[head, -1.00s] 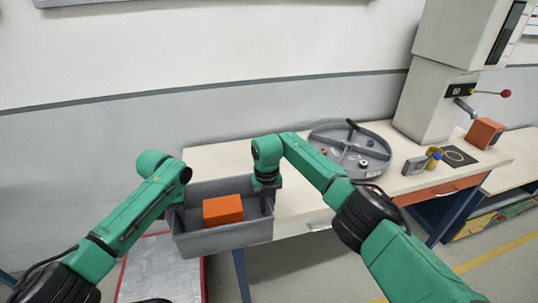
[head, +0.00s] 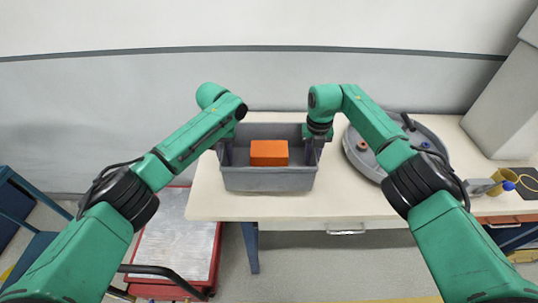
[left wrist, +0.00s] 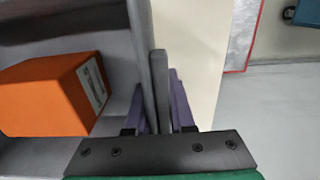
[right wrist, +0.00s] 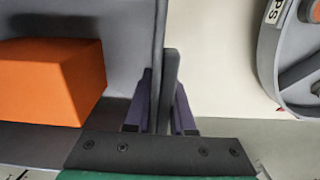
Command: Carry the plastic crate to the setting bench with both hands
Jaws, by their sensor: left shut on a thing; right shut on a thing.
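The grey plastic crate (head: 268,180) holds an orange box (head: 268,153) and is over the left part of the setting bench (head: 205,200). Whether its base touches the bench top I cannot tell. My left gripper (head: 226,142) is shut on the crate's left wall, and the left wrist view shows its fingers (left wrist: 158,105) around that wall. My right gripper (head: 318,140) is shut on the crate's right wall, with its fingers (right wrist: 160,105) around it in the right wrist view. The orange box also shows inside the crate in both wrist views.
A round grey tray (head: 435,150) with small parts lies on the bench right of the crate, close to my right arm. A yellow ring-shaped item (head: 503,176) lies farther right. A red-edged cart (head: 172,250) stands on the floor at lower left.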

